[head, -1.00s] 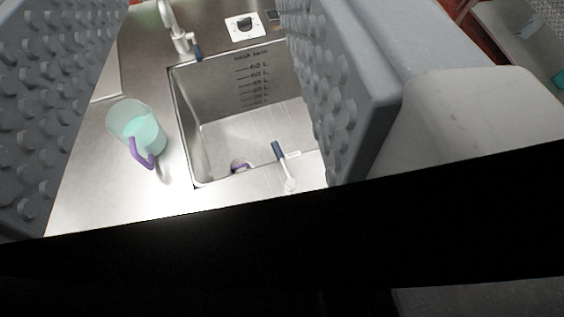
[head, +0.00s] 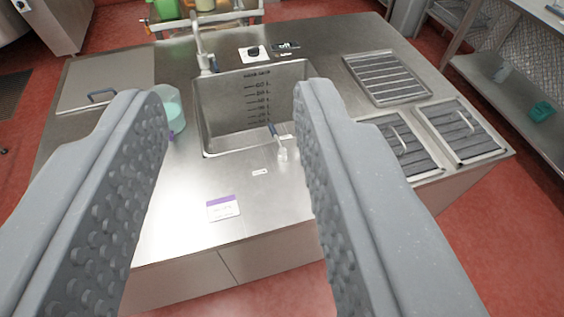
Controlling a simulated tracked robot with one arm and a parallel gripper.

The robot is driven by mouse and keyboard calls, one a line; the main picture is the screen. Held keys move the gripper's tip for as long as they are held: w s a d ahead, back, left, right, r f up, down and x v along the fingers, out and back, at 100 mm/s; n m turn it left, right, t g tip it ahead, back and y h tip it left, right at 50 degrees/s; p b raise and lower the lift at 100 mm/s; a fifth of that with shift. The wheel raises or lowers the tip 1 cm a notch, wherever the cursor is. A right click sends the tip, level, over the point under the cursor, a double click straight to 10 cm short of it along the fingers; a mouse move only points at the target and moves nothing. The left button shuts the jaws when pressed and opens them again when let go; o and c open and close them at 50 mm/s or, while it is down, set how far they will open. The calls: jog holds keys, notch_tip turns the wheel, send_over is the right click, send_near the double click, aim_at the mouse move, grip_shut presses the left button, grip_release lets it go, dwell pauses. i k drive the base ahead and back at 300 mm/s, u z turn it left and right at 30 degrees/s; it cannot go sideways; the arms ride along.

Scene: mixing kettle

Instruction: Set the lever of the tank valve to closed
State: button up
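The tank (head: 254,113) is a steel basin with litre marks, sunk in the counter. A small valve with a blue-tipped lever (head: 273,130) stands at the basin's front edge, with a pale body (head: 282,154) and a small label beside it. Its setting is too small to tell. A faucet (head: 204,50) with a blue handle stands at the back left of the basin. My gripper (head: 225,100) is open and empty, its two grey ridged fingers wide apart in front of the counter. The valve lies between the fingers in the picture, apart from them.
A jug (head: 171,104) with pale green liquid stands left of the basin, partly behind the left finger. A black knob (head: 253,51) and a small display (head: 286,46) sit behind the basin. Grated panels (head: 387,77) lie at right.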

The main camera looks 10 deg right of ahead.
aim_at(282, 150)
jog(key=z, duration=0.2)
jog(key=i, duration=0.65)
jog(key=u, duration=0.05)
jog(key=k, duration=0.45)
jog(key=z, duration=0.35)
jog(key=i, duration=1.15)
jog(key=u, duration=0.5)
